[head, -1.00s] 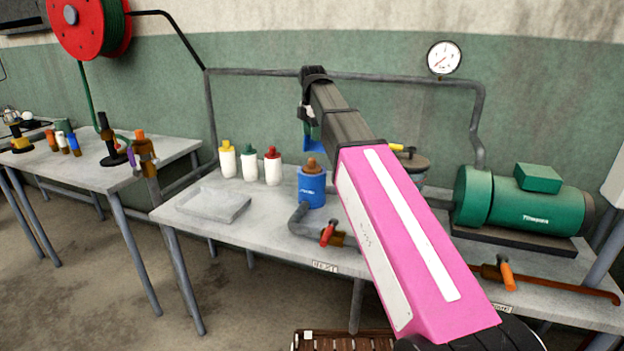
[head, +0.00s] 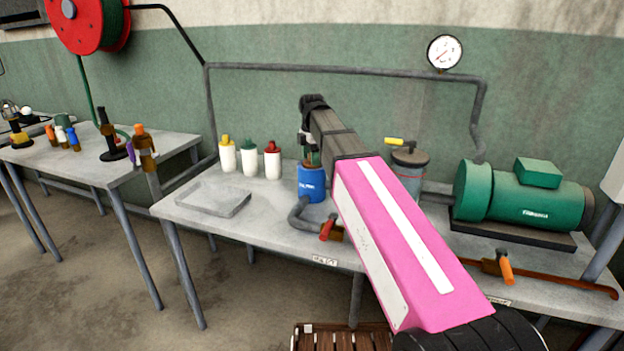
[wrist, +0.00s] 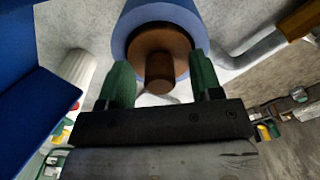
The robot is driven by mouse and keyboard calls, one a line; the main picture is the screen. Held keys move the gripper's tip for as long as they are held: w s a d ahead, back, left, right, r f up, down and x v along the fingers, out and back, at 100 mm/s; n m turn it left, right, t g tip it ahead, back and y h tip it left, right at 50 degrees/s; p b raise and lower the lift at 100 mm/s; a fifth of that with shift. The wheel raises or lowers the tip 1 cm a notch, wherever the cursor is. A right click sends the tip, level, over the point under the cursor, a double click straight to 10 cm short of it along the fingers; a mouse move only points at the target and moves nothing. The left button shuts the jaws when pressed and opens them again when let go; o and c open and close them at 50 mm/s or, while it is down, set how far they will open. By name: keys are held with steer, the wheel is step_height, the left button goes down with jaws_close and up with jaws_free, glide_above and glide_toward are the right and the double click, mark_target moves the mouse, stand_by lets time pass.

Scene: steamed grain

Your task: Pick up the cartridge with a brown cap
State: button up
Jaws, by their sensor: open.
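The cartridge is a blue cylinder (head: 311,186) standing on the middle table behind a grey pipe elbow. In the wrist view its blue body (wrist: 180,17) and stepped brown cap (wrist: 160,45) show from above. My gripper (wrist: 161,76) is open, with one green finger on each side of the cap's narrow knob and visible gaps between. In the head view my gripper (head: 311,158) is just above the cartridge and hides most of the cap. I cannot tell how far the fingertips are from the cap in height.
White bottles with yellow (head: 227,155), green (head: 249,158) and red (head: 273,161) caps stand left of the cartridge. A shallow grey tray (head: 213,199) lies at the front left. A red-handled valve (head: 328,228) is close in front. A green motor (head: 522,205) is at right.

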steer(key=shift+f, duration=0.1)
jaws_close()
